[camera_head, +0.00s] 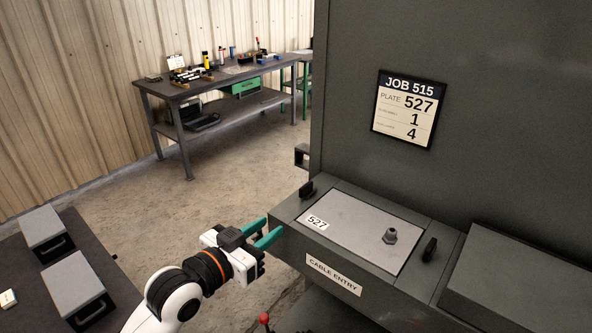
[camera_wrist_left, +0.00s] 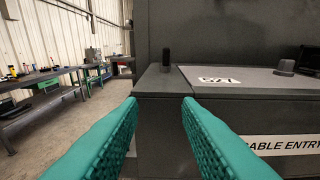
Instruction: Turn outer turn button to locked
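A light grey plate (camera_head: 355,228) marked 527 lies in the top of the dark cable-entry box (camera_head: 318,254). A black turn button (camera_head: 306,190) stands at its left end, by the box's free end. A second black turn button (camera_head: 430,249) stands at its right end. In the left wrist view the left-end button (camera_wrist_left: 166,57) stands upright beyond the fingertips. My left gripper (camera_head: 266,231) has green fingers, spread apart and empty, just off the box's left end; they also show in the wrist view (camera_wrist_left: 160,104). The right gripper is not visible.
A grey fitting (camera_head: 390,236) stands on the plate. A tall dark cabinet wall with a job sign (camera_head: 408,109) rises behind. A raised box (camera_head: 520,277) is at right. Grey boxes (camera_head: 73,281) sit at lower left; a workbench (camera_head: 220,80) stands far back.

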